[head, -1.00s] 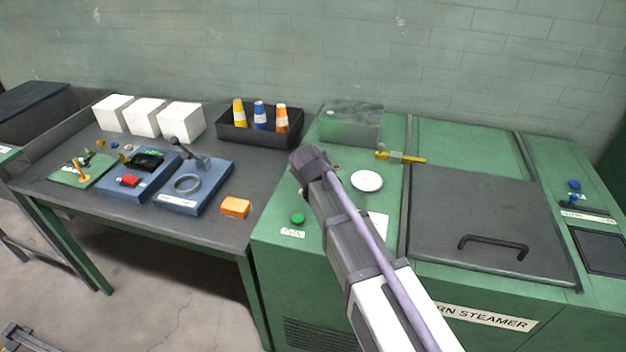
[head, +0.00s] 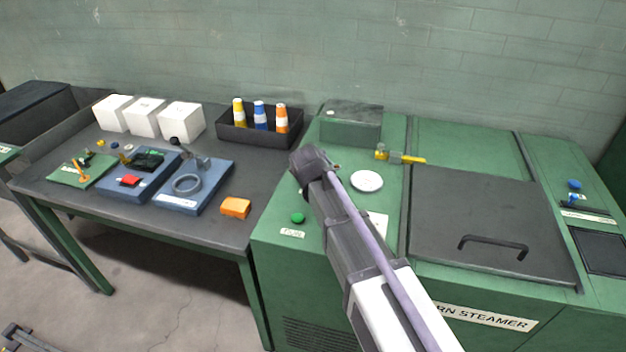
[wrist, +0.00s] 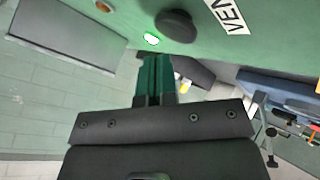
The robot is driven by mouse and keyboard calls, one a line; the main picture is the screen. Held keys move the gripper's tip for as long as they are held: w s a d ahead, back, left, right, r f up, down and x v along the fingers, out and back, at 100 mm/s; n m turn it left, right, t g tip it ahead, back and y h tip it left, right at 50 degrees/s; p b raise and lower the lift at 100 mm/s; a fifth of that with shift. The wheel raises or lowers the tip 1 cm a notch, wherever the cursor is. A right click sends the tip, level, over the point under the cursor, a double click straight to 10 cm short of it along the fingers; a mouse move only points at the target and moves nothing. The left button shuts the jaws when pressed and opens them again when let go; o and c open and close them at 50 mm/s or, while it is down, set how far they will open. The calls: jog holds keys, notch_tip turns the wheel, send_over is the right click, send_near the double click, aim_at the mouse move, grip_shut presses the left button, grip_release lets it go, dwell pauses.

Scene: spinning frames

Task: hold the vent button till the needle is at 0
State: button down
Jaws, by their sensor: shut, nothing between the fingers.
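The vent button is a dark round knob (wrist: 176,25) beside a white label reading "VEN" (wrist: 231,12) in the wrist view. My gripper (wrist: 154,60) shows there as two green fingers shut together with nothing between them. Its tips are close to the knob, just below and left of it in the picture; I cannot tell whether they touch it. In the head view my arm hides the vent button and the fingers. A white round dial (head: 366,181) lies on the green machine right of my arm; its needle is too small to read.
A green button (head: 297,217) is left of my arm. A yellow-handled valve (head: 399,157) and a green box (head: 351,126) are behind the dial. The steamer's dark lid (head: 484,222) is to the right. An orange block (head: 236,208) lies on the left table.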

jog(key=shift+f+b, duration=0.4)
jog(key=shift+b, duration=0.05)
jog(key=shift+f+b, duration=0.5)
jog(key=shift+f, duration=0.05)
dwell(0.5)
jog(key=shift+r, duration=0.15)
dwell(1.7)
jog(key=shift+r+p, duration=0.8)
jog(key=shift+p, duration=0.15)
jog(key=shift+r, duration=0.1)
notch_tip(320, 180, up, 5)
jog(key=p, duration=0.5)
